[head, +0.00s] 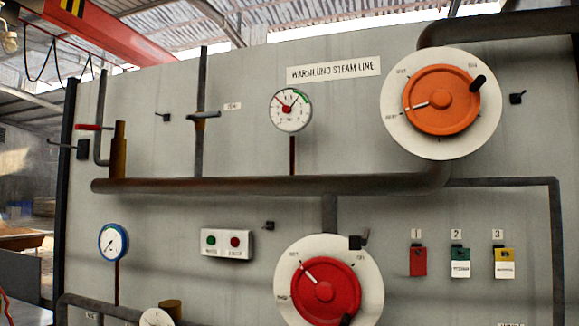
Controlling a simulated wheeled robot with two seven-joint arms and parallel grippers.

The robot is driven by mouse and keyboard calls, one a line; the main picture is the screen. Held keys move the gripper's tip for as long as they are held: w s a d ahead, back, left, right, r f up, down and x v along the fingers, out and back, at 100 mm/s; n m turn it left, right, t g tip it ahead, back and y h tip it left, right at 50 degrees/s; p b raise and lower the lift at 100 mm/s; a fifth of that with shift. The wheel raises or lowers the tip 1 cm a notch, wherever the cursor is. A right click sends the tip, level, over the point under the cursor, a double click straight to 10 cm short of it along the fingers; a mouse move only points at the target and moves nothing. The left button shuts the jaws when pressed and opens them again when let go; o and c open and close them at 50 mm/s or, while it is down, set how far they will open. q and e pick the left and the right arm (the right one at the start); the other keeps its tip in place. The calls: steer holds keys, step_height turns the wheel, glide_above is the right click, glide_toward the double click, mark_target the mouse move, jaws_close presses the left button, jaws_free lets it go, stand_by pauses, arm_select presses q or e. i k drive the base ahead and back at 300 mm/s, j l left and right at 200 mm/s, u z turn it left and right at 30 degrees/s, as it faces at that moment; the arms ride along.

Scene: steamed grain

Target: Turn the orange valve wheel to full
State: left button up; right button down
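The orange valve wheel (440,99) sits on a round white dial plate (399,133) at the upper right of the panel in the head view. A black handle knob (478,83) stands out from the wheel's upper right edge. A white pointer mark on the wheel points left and slightly down, toward the lower left label. The dial's labels are too small to read surely. Neither of my grippers is in view.
A red valve wheel (325,291) on a white plate is at the bottom centre. A thick pipe (270,184) crosses the panel. A gauge (291,110), a two-button box (227,243) and three coloured tags (460,261) are mounted around. The panel before the orange wheel is unobstructed.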

mark_target(439, 100)
steer(key=l, duration=1.1)
steer(key=l+z, duration=0.1)
steer(key=l, duration=1.05)
steer(key=i, duration=0.05)
